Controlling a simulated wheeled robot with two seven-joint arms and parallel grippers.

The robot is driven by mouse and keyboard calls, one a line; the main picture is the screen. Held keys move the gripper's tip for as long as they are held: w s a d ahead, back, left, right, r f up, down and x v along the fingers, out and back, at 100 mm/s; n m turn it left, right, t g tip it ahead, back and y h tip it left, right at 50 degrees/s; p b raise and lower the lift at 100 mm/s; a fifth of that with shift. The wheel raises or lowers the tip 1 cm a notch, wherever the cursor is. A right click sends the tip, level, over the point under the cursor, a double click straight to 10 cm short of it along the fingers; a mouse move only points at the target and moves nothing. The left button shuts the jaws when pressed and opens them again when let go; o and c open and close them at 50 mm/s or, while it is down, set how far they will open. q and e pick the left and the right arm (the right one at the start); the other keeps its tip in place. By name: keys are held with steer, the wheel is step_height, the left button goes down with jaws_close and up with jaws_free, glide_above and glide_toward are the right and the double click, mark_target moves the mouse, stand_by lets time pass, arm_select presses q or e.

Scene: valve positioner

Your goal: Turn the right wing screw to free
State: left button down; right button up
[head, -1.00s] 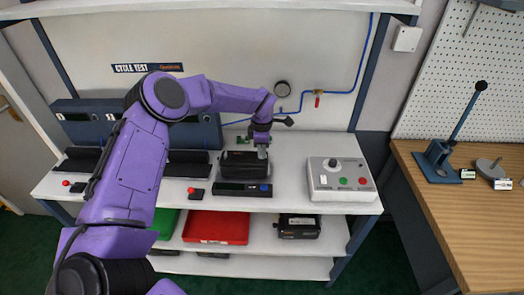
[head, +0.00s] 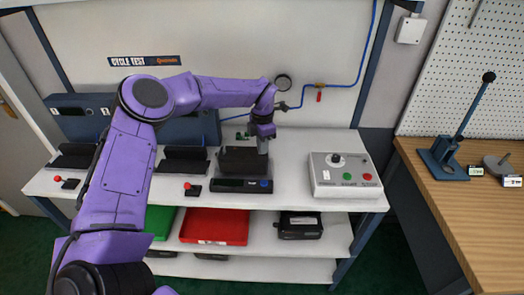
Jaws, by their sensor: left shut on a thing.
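A black valve positioner (head: 240,160) sits on the white bench, behind a dark unit with a small display (head: 235,185). My left gripper (head: 263,150) points down at the right end of the positioner. It is shut on a small part there, at the place of the right wing screw. The screw itself is hidden by the fingers and too small to make out, so its angle cannot be told. My right gripper is not in view.
A grey control box (head: 345,187) with buttons stands to the right on the bench (head: 300,145). Empty black cradles (head: 183,160) stand to the left. A blue air line with a red-handled valve (head: 319,95) runs along the back wall.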

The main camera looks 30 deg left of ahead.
arm_select(q)
steer(key=n+b, duration=0.2)
steer(key=n, duration=0.1)
steer(key=shift+f+n+b, duration=0.3)
steer(key=shift+b, duration=0.05)
steer(key=n+b, duration=0.2)
steer(key=n, duration=0.1)
steer(key=shift+n+b, duration=0.3)
steer(key=shift+b, duration=0.05)
steer(key=shift+r+n+b, duration=0.2)
steer(key=shift+n+b, duration=1.5)
steer(key=shift+n, duration=0.8)
steer(key=c, duration=1.3)
jaws_free()
steer(key=shift+w, duration=0.1)
step_height(320, 180, up, 10)
steer(key=shift+a+r, duration=0.1)
steer(key=shift+r, duration=0.15)
